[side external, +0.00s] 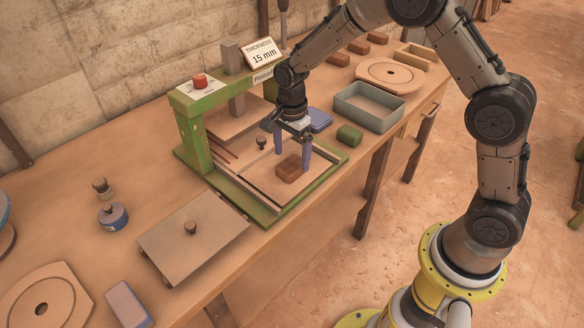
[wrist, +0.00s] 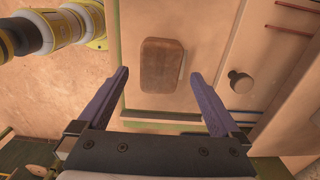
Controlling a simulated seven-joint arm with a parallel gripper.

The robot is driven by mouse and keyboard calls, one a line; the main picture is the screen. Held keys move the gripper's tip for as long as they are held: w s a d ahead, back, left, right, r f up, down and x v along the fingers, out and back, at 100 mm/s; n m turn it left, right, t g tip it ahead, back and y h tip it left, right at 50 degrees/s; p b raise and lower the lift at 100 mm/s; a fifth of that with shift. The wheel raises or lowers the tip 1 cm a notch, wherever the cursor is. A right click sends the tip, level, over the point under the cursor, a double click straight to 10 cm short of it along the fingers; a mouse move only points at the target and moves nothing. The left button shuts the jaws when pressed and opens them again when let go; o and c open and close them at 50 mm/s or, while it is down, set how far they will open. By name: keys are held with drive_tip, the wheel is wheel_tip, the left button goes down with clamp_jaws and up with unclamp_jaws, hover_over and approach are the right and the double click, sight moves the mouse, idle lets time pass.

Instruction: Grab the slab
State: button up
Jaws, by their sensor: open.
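A brown rectangular slab (side external: 288,168) lies flat on the bed of the green-framed press (side external: 192,140). In the wrist view the slab (wrist: 162,66) sits between and slightly beyond the two purple fingertips, with a gap on each side. In the wrist view my gripper (wrist: 159,75) is open and empty. I cannot tell the exact height of the fingertips above the bed.
The press has a sign (side external: 262,54) reading 15 mm, a red button (side external: 200,80) and a small knob (wrist: 240,82) near the right finger. A grey tray (side external: 369,106) and a green block (side external: 349,135) are close by. A flat plate with a knob (side external: 192,238) lies in front.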

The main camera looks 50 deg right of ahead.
sight(292, 168)
drive_tip(key=shift+f, duration=1.45)
drive_tip(key=shift+c, duration=0.3)
drive_tip(key=c, duration=1.4)
drive_tip(key=shift+r, duration=0.1)
drive_tip(key=shift+c, duration=0.6)
